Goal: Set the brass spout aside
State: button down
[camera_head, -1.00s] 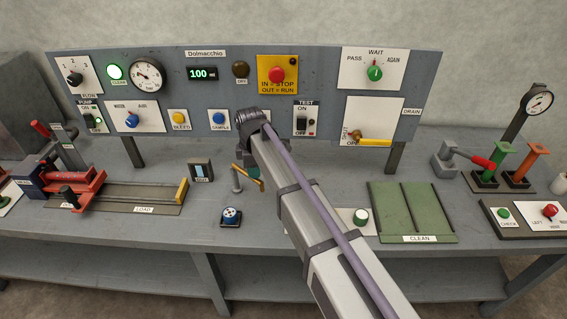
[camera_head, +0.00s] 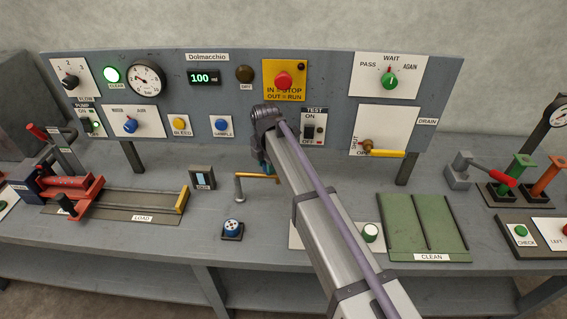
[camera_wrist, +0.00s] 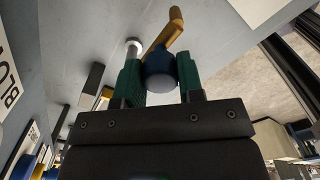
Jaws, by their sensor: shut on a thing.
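In the head view my arm hides most of the gripper and the spout's far end.
The control panel (camera_head: 220,105) stands close behind my gripper. A green two-part tray (camera_head: 423,222) lies right of my arm.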

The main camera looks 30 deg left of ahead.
dwell(0.4)
jog(key=c, duration=0.7)
grip_release()
jog(key=shift+c, duration=0.2)
notch_tip(320, 180, up, 11)
jog(key=p, duration=1)
jog(key=shift+p, duration=0.4)
jog(key=shift+f, duration=0.1)
jog(key=s+d+f+m+b, duration=0.1)
jog(key=s+d+m, duration=0.2)
jog(key=d+m, duration=0.7)
jog(key=s+d+f+m+b, duration=0.1)
jog(key=s+d+m, duration=0.2)
jog(key=d+m, duration=0.8)
jog(key=s+d+f+m+b, duration=0.2)
jog(key=d+m, duration=0.9)
jog(key=d, duration=2.4)
jog(key=shift+s, duration=0.55)
